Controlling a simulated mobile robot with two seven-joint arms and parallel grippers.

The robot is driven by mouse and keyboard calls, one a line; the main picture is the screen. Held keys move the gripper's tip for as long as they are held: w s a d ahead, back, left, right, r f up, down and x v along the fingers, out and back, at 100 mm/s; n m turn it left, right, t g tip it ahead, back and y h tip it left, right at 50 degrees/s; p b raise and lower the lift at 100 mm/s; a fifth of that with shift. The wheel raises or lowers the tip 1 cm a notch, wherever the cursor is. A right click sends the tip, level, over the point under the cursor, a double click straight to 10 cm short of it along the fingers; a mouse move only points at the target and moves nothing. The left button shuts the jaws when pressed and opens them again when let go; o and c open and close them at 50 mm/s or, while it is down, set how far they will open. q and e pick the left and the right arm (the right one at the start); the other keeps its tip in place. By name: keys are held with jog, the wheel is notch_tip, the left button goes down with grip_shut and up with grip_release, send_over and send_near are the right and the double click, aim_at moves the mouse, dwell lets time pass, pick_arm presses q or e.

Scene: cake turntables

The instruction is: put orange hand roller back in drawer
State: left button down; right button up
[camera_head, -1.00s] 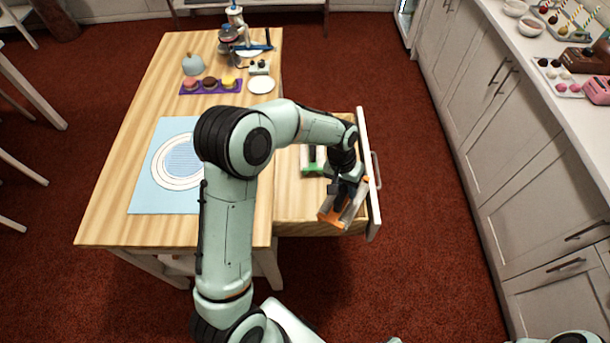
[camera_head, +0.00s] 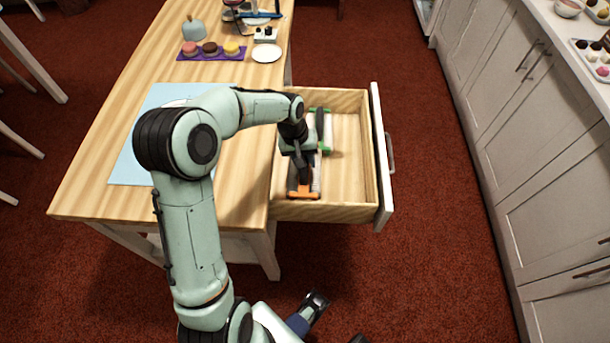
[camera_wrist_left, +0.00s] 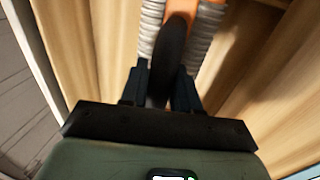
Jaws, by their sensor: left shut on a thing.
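The orange hand roller (camera_head: 304,195) is in the open drawer (camera_head: 352,172), near its front-left corner in the head view. My left gripper (camera_head: 303,176) is above it and shut on its dark handle. In the left wrist view the left gripper's dark fingers (camera_wrist_left: 162,88) sit on either side of the handle of the orange hand roller (camera_wrist_left: 173,45), with grey ridged parts and orange beyond. The wrist hides part of the roller in the head view. Whether the roller touches the drawer floor I cannot tell.
A green hand roller (camera_head: 326,147) lies in the drawer just behind the orange one. The drawer's right half is bare. The wooden table (camera_head: 85,192) bears a blue mat (camera_head: 129,165), a purple tray of treats (camera_head: 212,57) and a white plate (camera_head: 266,54). White cabinets (camera_head: 500,140) stand at right.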

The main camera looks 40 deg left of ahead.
pick_arm(q)
notch_tip(320, 180, down, 8)
jog(key=shift+w+f+b, duration=0.1)
jog(key=shift+f+b, duration=0.15)
jog(key=shift+b, duration=0.2)
